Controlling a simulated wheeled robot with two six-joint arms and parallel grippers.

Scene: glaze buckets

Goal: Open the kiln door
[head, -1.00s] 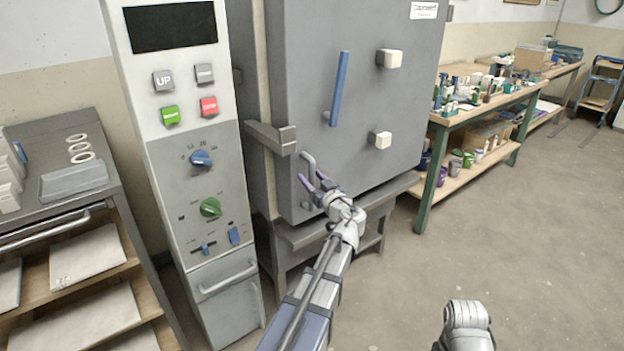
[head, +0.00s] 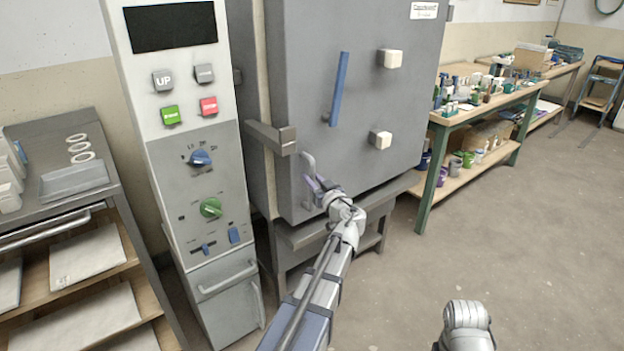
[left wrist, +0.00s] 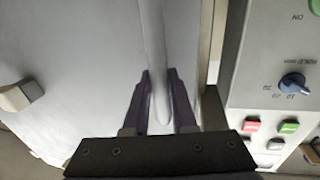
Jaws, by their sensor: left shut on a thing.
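The kiln door (head: 365,105) is a large grey panel and looks closed against the kiln body. A small grey loop handle (head: 308,166) sits at its lower left. My left gripper (head: 314,187) is at this handle. In the left wrist view, the purple fingers stand on both sides of the handle bar (left wrist: 156,60), and the gripper (left wrist: 160,108) is shut on it. A grey latch bar (head: 272,137) sticks out at the door's left edge, just above the handle. The right gripper is not in view; only part of my right arm shows at the bottom.
A control panel (head: 190,235) with knobs and buttons stands close left of the door. A long blue handle (head: 338,90) and two white knobs stick out from the door. A green-legged workbench (head: 480,110) stands to the right. The floor in front (head: 500,240) is clear.

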